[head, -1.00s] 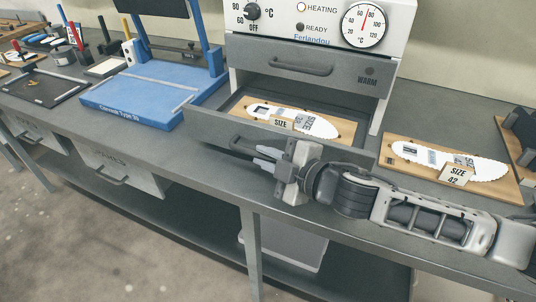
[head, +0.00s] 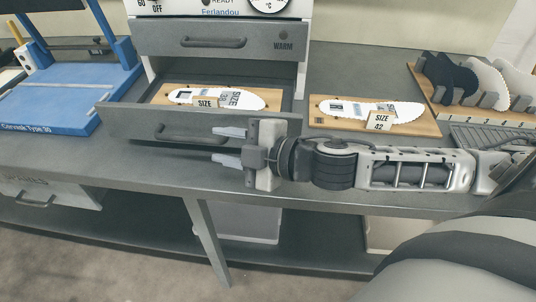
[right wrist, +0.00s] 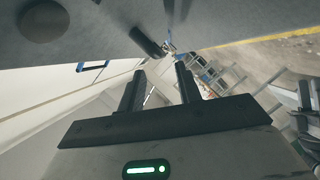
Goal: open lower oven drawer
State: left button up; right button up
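The lower oven drawer (head: 118,123) is pulled out below the shut upper drawer marked WARM (head: 223,40). Inside it lies a tan board (head: 273,96) with a white insole (head: 180,94) and a size card. The drawer's dark handle (head: 180,134) is on its front. My right gripper (head: 214,144) is open, just right of the handle and in front of the drawer. In the right wrist view its fingers (right wrist: 156,74) are spread with nothing between them; a dark bar, seemingly the handle (right wrist: 146,42), lies beyond the tips. My left gripper is not in view.
A second board (head: 318,122) with an insole lies right of the oven. Further right stands a rack (head: 480,117) with several insoles. A blue press (head: 45,105) stands left of the drawer. The grey bench edge runs below the gripper.

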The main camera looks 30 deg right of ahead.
jog(key=b+v, duration=0.1)
jog(key=v, duration=0.2)
jog(key=shift+s+d, duration=0.1)
jog(key=shift+s, duration=0.3)
pick_arm(q)
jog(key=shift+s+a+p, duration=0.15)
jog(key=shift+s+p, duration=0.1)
jog(key=shift+p, duration=0.75)
pick_arm(e)
jog(key=v, duration=0.5)
jog(key=shift+w+r, duration=0.1)
jog(key=shift+r, duration=0.1)
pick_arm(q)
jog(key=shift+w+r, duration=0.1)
